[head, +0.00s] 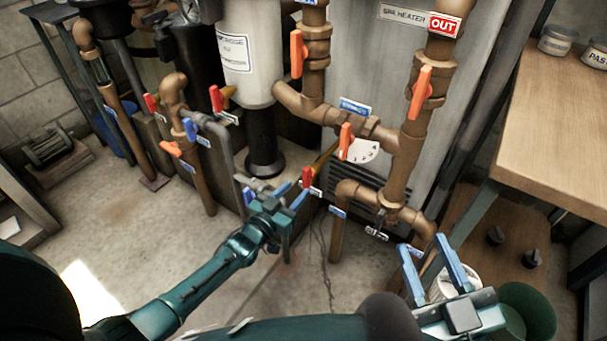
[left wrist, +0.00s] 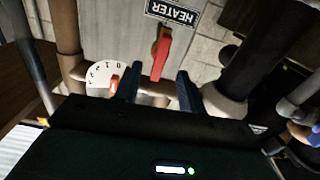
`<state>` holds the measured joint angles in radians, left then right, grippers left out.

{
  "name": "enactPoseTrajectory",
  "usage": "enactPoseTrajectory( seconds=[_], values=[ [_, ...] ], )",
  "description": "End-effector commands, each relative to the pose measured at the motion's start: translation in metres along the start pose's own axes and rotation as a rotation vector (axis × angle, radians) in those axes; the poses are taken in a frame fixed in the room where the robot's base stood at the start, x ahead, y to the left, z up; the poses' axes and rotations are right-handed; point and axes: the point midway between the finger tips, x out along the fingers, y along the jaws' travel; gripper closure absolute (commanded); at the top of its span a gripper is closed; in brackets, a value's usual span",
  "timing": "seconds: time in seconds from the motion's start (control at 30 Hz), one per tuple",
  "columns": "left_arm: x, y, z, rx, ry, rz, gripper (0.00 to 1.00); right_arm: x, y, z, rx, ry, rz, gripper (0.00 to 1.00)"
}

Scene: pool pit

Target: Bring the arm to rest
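My left gripper (head: 272,189) is at the middle of the head view, low in front of the pipework. Its two blue fingers are spread, and in the left wrist view the fingertips (left wrist: 158,78) stand apart. A red valve handle (left wrist: 161,52) shows between and beyond them, with clear space on both sides. A red handle (head: 306,178) is close to this gripper in the head view; contact cannot be told. My right gripper (head: 431,252) is at the lower right with its blue fingers apart and nothing between them.
Copper pipes with orange handles (head: 346,141) and the grey heater (head: 362,65) stand just ahead. A wooden bench (head: 556,130) is at the right, above a lower shelf. A green bin (head: 528,308) is beside my right gripper. Concrete floor (head: 120,225) is open at the left.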

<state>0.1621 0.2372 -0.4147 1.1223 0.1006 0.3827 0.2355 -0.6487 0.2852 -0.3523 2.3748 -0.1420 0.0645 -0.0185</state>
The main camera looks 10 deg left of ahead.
Motion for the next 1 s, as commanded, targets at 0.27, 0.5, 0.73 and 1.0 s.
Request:
enactPoseTrajectory(
  seconds=[0.27, 0.5, 0.73, 1.0],
  values=[
    [-0.028, 0.000, -0.001, 0.001, 0.000, 0.000, 0.60, 0.003, 0.003, -0.016, 0.000, 0.000, 0.000, 0.60],
    [-0.029, 0.000, 0.000, 0.001, 0.000, 0.000, 0.60, 0.003, 0.003, -0.015, 0.000, 0.000, 0.000, 0.60],
    [-0.029, 0.000, -0.001, 0.001, 0.001, 0.000, 0.60, 0.003, 0.003, -0.016, 0.000, 0.000, 0.000, 0.60],
    [-0.028, 0.003, -0.064, 0.001, 0.002, 0.000, 0.60, 0.013, 0.013, -0.077, 0.000, 0.001, 0.000, 0.60]
  ],
)
